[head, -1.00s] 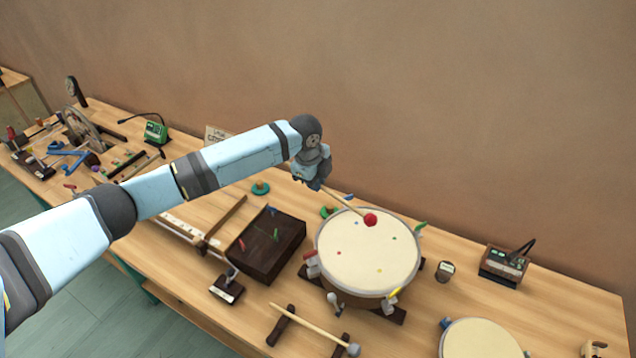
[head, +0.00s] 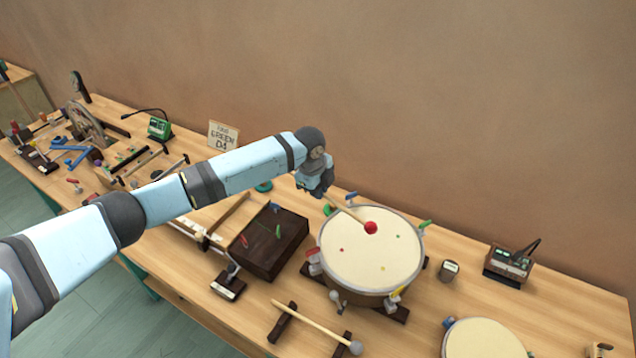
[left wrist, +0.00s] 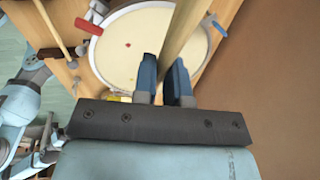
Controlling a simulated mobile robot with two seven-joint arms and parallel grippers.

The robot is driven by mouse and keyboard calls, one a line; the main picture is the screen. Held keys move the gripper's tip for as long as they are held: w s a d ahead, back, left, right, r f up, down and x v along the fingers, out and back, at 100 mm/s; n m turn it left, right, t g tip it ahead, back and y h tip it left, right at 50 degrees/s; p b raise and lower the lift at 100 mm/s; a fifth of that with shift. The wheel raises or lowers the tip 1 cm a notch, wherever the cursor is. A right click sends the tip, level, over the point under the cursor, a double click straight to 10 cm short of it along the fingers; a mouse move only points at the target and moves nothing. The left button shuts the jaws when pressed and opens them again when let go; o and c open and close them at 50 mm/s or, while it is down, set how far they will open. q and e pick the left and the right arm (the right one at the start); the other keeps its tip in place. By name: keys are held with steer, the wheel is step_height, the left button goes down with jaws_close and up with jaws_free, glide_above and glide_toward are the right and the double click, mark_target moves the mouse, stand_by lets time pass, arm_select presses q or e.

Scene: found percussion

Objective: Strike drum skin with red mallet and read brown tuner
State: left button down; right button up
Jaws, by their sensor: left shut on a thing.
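My left gripper (head: 322,192) is shut on the wooden handle of the red mallet, beyond the back left rim of the drum. The mallet's red head (head: 371,228) shows over the drum skin (head: 365,258); I cannot tell whether it touches the skin. In the left wrist view the blue fingers (left wrist: 165,78) hold the pale handle (left wrist: 183,35), with the drum skin (left wrist: 118,45) behind; the red head is out of that view. The brown tuner (head: 508,264) stands right of the drum, its display too small to read. My right gripper is not in view.
A grey-headed mallet (head: 315,327) rests on a stand in front of the drum. A dark box (head: 268,243) stands left of it. A second drum (head: 484,340) is at front right. A green tuner (head: 159,127) and a sign (head: 223,135) stand further left.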

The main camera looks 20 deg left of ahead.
arm_select(q)
steer(key=shift+f, duration=0.1)
stand_by(0.3)
step_height(320, 180, down, 6)
steer(key=d+y+b, duration=0.2)
steer(key=r+p, duration=0.2)
steer(key=r, duration=0.1)
steer(key=r+p, duration=0.2)
steer(key=r, duration=0.1)
steer(key=shift+s+a, duration=0.1)
steer(key=shift+a, duration=0.1)
steer(key=shift+s+r, duration=0.1)
steer(key=shift+r, duration=0.25)
steer(key=shift+f, duration=0.1)
